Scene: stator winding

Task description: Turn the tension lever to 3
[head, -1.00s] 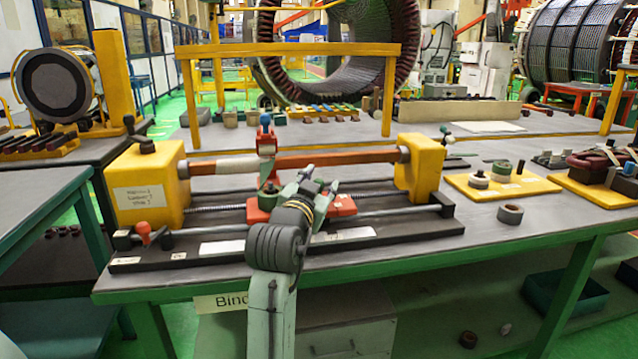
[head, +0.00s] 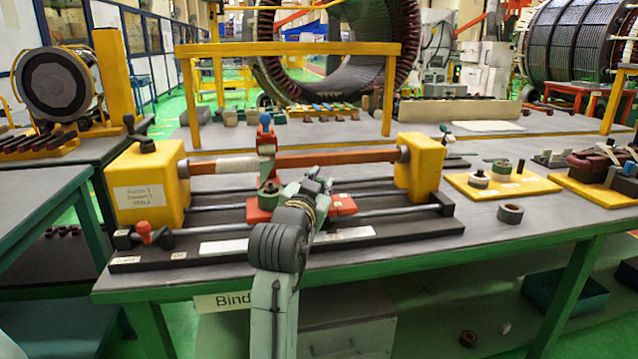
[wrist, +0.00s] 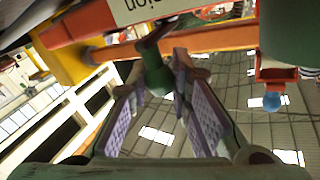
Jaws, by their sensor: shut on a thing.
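The tension lever (wrist: 157,76) shows in the wrist view as a dark green knob on a dark arm, beneath a red block whose upside-down label ends in "ion". My gripper (wrist: 162,82) has its two purple-padded fingers on either side of the knob and is shut on it. In the head view my gripper (head: 319,182) is at the right part of the red carriage (head: 260,212) of the binding machine. The lever is hidden there behind my gripper and wrist. The scale numbers cannot be read in either view.
A brown bar (head: 330,158) partly wrapped in pale tape spans between two yellow end blocks (head: 148,190), just behind my gripper. A green cylinder (head: 268,194) stands on the carriage, left of my gripper. A yellow plate (head: 500,187) holds rolls at right.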

